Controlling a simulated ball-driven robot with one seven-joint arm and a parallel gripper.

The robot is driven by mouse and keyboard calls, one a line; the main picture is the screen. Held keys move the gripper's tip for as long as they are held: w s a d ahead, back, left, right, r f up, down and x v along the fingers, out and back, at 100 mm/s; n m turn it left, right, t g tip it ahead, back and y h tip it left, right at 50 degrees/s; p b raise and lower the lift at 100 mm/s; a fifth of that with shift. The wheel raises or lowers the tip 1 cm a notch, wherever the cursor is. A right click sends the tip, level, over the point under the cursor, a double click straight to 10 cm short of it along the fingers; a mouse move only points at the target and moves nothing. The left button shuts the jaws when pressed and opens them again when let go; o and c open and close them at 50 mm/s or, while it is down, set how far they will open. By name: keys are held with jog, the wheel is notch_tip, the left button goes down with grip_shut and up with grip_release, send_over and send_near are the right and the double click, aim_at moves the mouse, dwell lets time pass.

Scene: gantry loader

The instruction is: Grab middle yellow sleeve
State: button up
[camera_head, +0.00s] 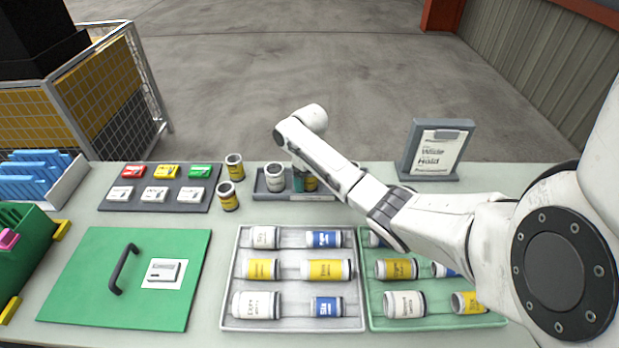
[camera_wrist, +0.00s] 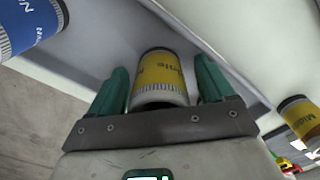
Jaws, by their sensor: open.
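My gripper (camera_wrist: 161,66) is open, with its two teal fingers on either side of a yellow sleeve (camera_wrist: 160,76) in the wrist view. Gaps show between the sleeve and both fingers. The sleeve's lettering is only partly readable. In the head view a yellow sleeve (camera_head: 311,184) in the small grey tray (camera_head: 262,192) is partly hidden by my gripper (camera_head: 298,183). Two more yellow sleeves, a rear one (camera_head: 235,167) and a front one (camera_head: 228,197), stand left of that tray. Another yellow sleeve (camera_wrist: 299,113) shows at the right of the wrist view.
A white sleeve (camera_head: 275,177) stands beside my gripper in the grey tray. A blue sleeve (camera_wrist: 30,24) is at the wrist view's upper left. A clear tray (camera_head: 226,307) and a green tray (camera_head: 378,319) of lying sleeves are in front. A sign (camera_head: 434,150) stands right.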

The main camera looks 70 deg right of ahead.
jog(key=shift+c, duration=0.5)
jog(key=c, duration=1.2)
jog(key=shift+r, duration=0.1)
jog(key=shift+c, duration=0.6)
jog(key=shift+r, duration=0.15)
